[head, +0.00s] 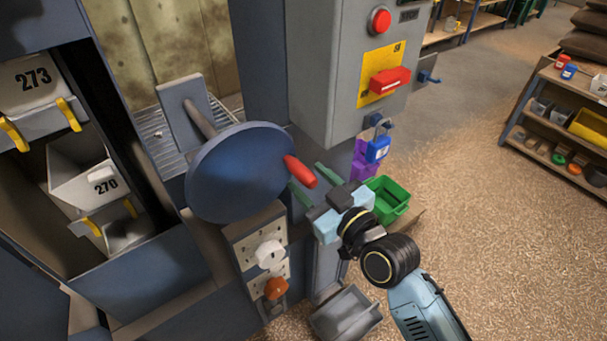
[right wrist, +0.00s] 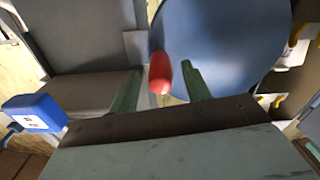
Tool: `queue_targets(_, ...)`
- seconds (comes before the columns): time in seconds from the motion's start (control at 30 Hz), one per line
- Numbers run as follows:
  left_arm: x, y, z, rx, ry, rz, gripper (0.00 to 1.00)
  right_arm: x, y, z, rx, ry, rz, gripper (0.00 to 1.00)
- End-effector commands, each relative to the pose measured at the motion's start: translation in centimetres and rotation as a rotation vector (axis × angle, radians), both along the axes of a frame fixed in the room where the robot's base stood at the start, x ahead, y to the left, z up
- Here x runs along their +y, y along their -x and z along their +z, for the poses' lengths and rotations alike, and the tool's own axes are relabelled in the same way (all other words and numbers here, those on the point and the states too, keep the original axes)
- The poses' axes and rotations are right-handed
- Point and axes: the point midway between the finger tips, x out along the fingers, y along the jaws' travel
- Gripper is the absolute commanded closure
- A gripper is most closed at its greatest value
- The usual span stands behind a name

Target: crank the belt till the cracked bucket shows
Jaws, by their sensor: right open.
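The crank is a blue disc (head: 240,172) with a red handle (head: 300,171) near its right edge. In the right wrist view the red handle (right wrist: 160,73) stands between the two green fingers of my open right gripper (right wrist: 160,88); I cannot tell whether either finger touches it. In the head view my right gripper (head: 309,182) is at the handle. The belt's buckets show in the opening at left: a white bucket marked 273 (head: 34,84) above one marked 270 (head: 80,185), both with yellow clips. I see no clear crack on either. My left gripper is not in view.
A grey control box (head: 352,60) with a red button (head: 380,20) and a red switch (head: 390,81) stands above the crank. Blue and purple padlocks (head: 377,149) hang below it. A green bin (head: 388,200) is right of my gripper.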

Motion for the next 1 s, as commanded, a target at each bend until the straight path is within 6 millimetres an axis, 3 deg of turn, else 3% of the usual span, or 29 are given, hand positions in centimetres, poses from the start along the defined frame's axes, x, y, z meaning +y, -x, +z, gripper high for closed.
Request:
queue_targets(0.2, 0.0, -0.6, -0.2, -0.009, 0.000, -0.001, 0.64, 1.4, -1.9, 0.0, 0.000, -0.001, -0.001, 0.52)
queue_targets(0.57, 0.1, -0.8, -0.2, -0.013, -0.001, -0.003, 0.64, 1.6, -2.2, 0.0, 0.001, -0.001, 0.000, 0.54)
queue_targets(0.9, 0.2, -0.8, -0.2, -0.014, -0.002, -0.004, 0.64, 1.6, -2.2, 0.0, 0.001, 0.000, -0.001, 0.98)
queue_targets(1.0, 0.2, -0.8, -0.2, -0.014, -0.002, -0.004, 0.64, 1.6, -2.2, 0.0, 0.001, 0.000, -0.001, 1.00)
